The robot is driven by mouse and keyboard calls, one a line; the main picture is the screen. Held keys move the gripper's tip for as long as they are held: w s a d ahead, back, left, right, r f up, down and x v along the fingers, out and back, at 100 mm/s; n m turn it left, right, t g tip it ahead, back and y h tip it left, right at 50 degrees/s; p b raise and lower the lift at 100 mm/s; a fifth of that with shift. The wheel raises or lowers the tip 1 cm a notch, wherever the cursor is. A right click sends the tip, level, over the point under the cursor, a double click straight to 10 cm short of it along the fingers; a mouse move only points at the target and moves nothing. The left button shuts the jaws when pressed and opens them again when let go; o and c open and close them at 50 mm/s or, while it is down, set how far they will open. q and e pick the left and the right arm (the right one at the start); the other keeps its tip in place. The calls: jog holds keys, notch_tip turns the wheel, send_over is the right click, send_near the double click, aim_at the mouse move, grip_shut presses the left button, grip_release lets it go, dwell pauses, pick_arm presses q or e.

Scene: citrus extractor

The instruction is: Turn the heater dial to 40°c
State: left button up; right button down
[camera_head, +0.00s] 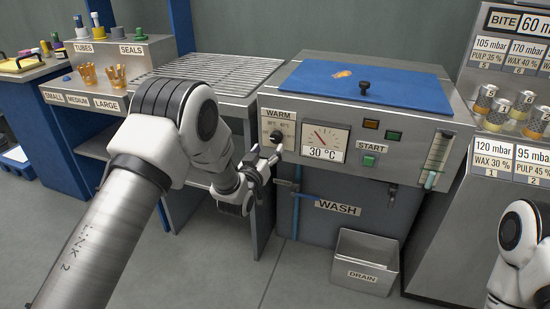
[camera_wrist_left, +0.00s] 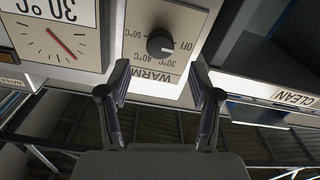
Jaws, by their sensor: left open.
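The heater dial (camera_head: 276,136) is a small black knob on the WARM panel (camera_head: 284,116) at the left of the wash unit's front. In the left wrist view, upside down, the dial (camera_wrist_left: 160,43) sits among marks OFF, 30°C, 40°C and 50°C; its light mark seems to face OFF. My left gripper (camera_head: 265,156) is just in front of and below the dial. In the wrist view its open, empty fingers (camera_wrist_left: 159,78) stand either side of the dial's line, apart from it. My right gripper is out of view.
A gauge (camera_head: 325,140) labelled 30 °C is right of the dial, with a green START button (camera_head: 369,161) beyond. A blue lid (camera_head: 350,80) tops the unit. A DRAIN bin (camera_head: 365,263) stands below. A slatted rack (camera_head: 215,72) is left.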

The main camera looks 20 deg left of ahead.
aim_at(275, 140)
pick_arm(q)
jog(key=w+b, duration=0.1)
jog(key=w, duration=0.5)
jog(key=shift+w+d, duration=0.15)
jog(key=shift+w, duration=0.25)
jog(key=shift+c, duration=0.3)
jog(key=c, duration=1.1)
